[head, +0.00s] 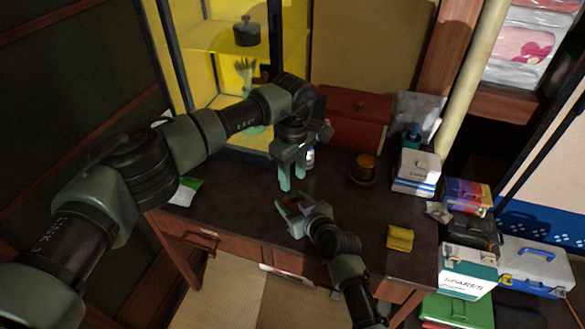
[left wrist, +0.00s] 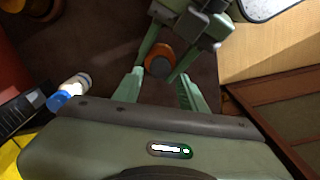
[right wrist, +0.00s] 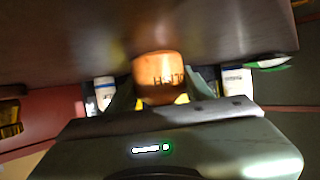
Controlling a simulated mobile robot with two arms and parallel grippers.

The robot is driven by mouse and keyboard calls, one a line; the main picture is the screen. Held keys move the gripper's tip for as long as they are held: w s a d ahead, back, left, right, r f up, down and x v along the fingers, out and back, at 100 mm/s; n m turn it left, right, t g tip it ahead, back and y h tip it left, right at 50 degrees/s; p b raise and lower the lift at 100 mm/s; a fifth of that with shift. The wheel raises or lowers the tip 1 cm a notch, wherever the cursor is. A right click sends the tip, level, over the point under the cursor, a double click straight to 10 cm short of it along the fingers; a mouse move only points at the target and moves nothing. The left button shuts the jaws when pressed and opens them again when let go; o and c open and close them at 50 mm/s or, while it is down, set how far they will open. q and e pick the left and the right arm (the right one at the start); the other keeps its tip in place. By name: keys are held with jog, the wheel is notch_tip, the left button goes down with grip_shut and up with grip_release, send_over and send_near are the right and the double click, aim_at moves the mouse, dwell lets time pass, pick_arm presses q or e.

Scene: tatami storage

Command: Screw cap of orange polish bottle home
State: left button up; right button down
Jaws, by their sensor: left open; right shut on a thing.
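The orange polish bottle (right wrist: 158,75) is between the fingers of my right gripper (right wrist: 158,98), which is shut on it; dark lettering shows on its side. In the left wrist view the bottle (left wrist: 157,48) is seen end-on, with a dark grey round cap (left wrist: 159,67) on its near end. How far the cap is screwed down cannot be told. My left gripper (left wrist: 159,88) is open, its fingers on either side of the cap and apart from it. In the head view my left gripper (head: 292,182) points down just above my right gripper (head: 290,206); the bottle is not clearly visible there.
A white bottle with a blue cap (left wrist: 70,93) stands beside my left gripper. A brown round jar (head: 364,168), a yellow cloth (head: 399,238), white boxes (head: 416,170) and a red chest (head: 357,118) are on the dark desk (head: 345,205). The desk's middle is mostly clear.

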pick_arm(q)
jog(key=n, duration=0.7)
jog(key=shift+r+n, duration=0.15)
jog(key=shift+n, duration=0.15)
jog(key=n, duration=0.4)
jog(key=shift+r+n, duration=0.15)
jog(key=shift+n, duration=0.15)
jog(key=n, duration=0.4)
jog(key=shift+r+n, duration=0.1)
jog(key=shift+n, duration=0.3)
jog(key=n, duration=0.4)
jog(key=shift+r+n, duration=0.15)
jog(key=shift+n, duration=0.25)
jog(key=n, duration=0.4)
jog(key=shift+r+n, duration=0.1)
jog(key=shift+n, duration=0.2)
jog(key=n, duration=0.4)
jog(key=shift+r+n, duration=0.15)
jog(key=shift+n, duration=0.25)
jog(key=n, duration=0.4)
jog(key=shift+r, duration=0.1)
jog(key=n, duration=0.5)
jog(key=shift+r+n, duration=0.15)
jog(key=shift+n, duration=0.15)
